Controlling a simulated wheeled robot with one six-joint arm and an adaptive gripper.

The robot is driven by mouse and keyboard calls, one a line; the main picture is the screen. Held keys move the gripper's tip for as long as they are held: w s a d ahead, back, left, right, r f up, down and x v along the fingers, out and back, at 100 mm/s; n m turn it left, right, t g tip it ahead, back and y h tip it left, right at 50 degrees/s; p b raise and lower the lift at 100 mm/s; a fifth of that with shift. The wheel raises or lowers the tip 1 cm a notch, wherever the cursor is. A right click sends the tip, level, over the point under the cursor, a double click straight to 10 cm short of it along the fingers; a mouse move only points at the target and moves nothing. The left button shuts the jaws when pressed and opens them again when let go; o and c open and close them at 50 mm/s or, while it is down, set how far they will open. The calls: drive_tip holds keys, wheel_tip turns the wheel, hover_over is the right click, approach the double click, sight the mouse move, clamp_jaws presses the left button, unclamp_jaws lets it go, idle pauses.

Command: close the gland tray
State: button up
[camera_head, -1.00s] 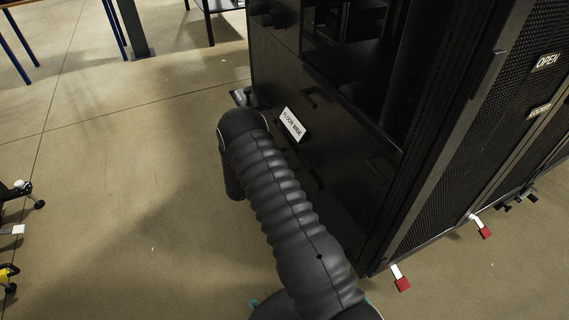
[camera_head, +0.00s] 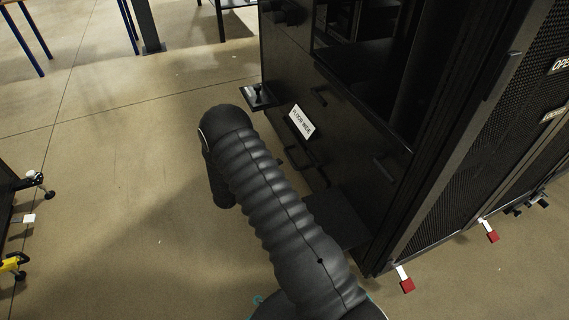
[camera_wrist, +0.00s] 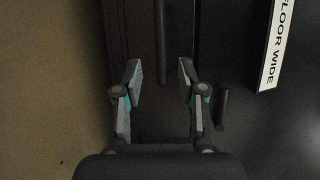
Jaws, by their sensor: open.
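A flat dark plate (camera_head: 340,215), which looks like the gland tray, juts out low from the front of the black rack. My arm hides part of it, so I cannot tell how far out it is. In the wrist view, my gripper (camera_wrist: 160,86) is open, its two fingers apart and nothing held. A dark bar handle (camera_wrist: 160,42) stands on a black surface just beyond and between the fingertips. A shorter bar (camera_wrist: 221,108) lies right of the right finger. In the head view, my arm covers my gripper.
The black rack (camera_head: 345,120) has a white "FLOOR WIDE" label (camera_head: 300,122) and more handles on its front. A small dark ledge with a knob (camera_head: 257,96) sticks out at its left edge. Mesh doors (camera_head: 480,150) stand at right. Bare floor (camera_head: 110,180) lies open to the left.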

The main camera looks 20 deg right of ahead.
drive_tip(key=shift+v, duration=1.9)
drive_tip(key=s+d+f+m+g+y, duration=0.1)
drive_tip(key=s+f+m+g, duration=0.3)
drive_tip(key=s+m, duration=0.45)
drive_tip(key=s+r+m+g+y, duration=0.3)
drive_tip(key=s+r+m+g, duration=0.2)
drive_tip(key=s+r+m, duration=0.6)
drive_tip(key=s+a+r+m+t+y+p, duration=0.2)
drive_tip(key=s+r+m, duration=0.3)
drive_tip(key=r, duration=0.7)
drive_tip(key=s+a+r+m+t+y+p, duration=0.2)
drive_tip(key=s+r+m+y, duration=0.3)
drive_tip(key=r, duration=0.8)
drive_tip(key=s+a+r+m+t+y+p, duration=0.2)
drive_tip(key=s+r+m, duration=0.4)
drive_tip(key=r+m, duration=0.4)
wheel_tip(320, 180, up, 2)
drive_tip(key=shift+r+t+y+p, duration=0.2)
drive_tip(key=shift+t+y+p, duration=0.6)
drive_tip(key=shift+t, duration=0.1)
